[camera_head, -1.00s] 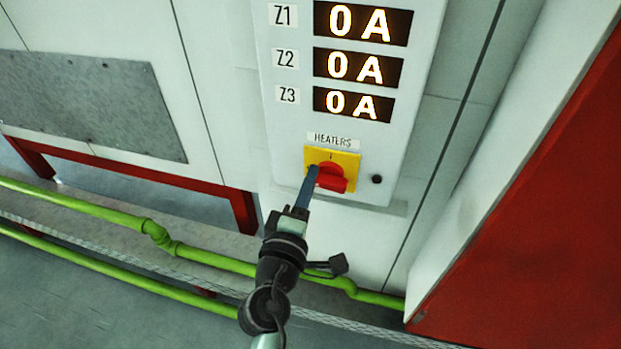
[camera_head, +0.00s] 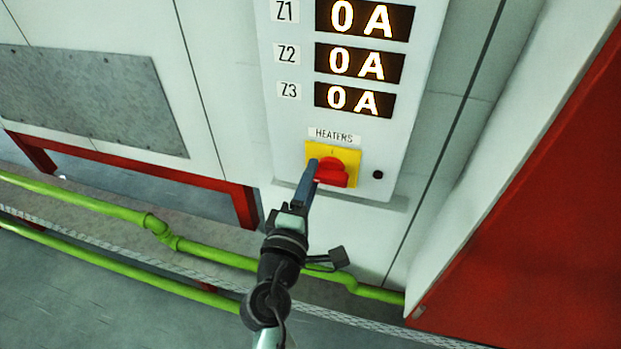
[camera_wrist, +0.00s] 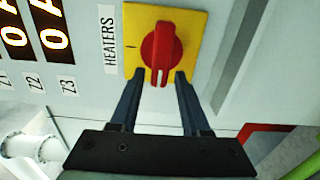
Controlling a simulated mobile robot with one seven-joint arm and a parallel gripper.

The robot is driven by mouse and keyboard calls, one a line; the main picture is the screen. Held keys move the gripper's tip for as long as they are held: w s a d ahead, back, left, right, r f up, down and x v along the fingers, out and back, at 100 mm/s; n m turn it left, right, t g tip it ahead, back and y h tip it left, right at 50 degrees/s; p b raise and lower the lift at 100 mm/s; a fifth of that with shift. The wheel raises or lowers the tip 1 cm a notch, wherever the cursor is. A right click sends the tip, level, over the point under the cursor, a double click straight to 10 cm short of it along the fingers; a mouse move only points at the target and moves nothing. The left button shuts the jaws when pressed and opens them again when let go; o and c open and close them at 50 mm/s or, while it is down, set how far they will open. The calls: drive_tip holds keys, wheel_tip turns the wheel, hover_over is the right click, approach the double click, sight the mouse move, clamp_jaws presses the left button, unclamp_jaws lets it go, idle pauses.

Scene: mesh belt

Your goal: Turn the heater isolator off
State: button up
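The heater isolator is a red rotary handle (camera_head: 333,174) on a yellow square plate (camera_head: 345,153), under the label HEATERS. The handle lies crosswise on the panel. In the wrist view the red handle (camera_wrist: 158,55) runs up and down, its white mark at the end nearest me, turned away from the line mark on the plate. My gripper (camera_wrist: 159,76) is open, with one dark finger on each side of that end and a gap to both. In the head view my gripper (camera_head: 310,176) reaches the handle's left end and partly hides it.
The grey panel has three lit displays reading 0 A (camera_head: 360,62). A small black knob (camera_head: 378,175) sits right of the plate. Green pipes (camera_head: 205,252) run below, near my arm. A red panel (camera_head: 540,220) stands at the right.

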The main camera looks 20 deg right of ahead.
drive_tip(key=shift+o, duration=0.2)
drive_tip(key=b+v, duration=0.1)
drive_tip(key=v, duration=1.2)
drive_tip(key=shift+b, duration=0.35)
drive_tip(key=w+a+r+m+t+y+p, duration=0.1)
drive_tip(key=w+r+m+t+p, duration=0.2)
drive_tip(key=r, duration=1.2)
drive_tip(key=w+a+r+m+t+y+p, duration=0.15)
drive_tip(key=w+r+m+p, duration=0.35)
drive_tip(key=r, duration=1)
drive_tip(key=s+a+r+m+t+y+p, duration=0.1)
drive_tip(key=s+r+t+y, duration=0.1)
drive_tip(key=r, duration=0.7)
drive_tip(key=s+a+r+m+t+y+p, duration=0.1)
drive_tip(key=s+r+t+y, duration=0.2)
drive_tip(key=r, duration=0.6)
drive_tip(key=s+a+r+m+t+y+p, duration=0.1)
drive_tip(key=s+a+r+t+y, duration=0.1)
drive_tip(key=s+r, duration=0.3)
wheel_tip(320, 180, up, 4)
drive_tip(key=shift+s+r+t, duration=0.1)
drive_tip(key=shift+s+t, duration=0.3)
drive_tip(key=shift+t, duration=0.05)
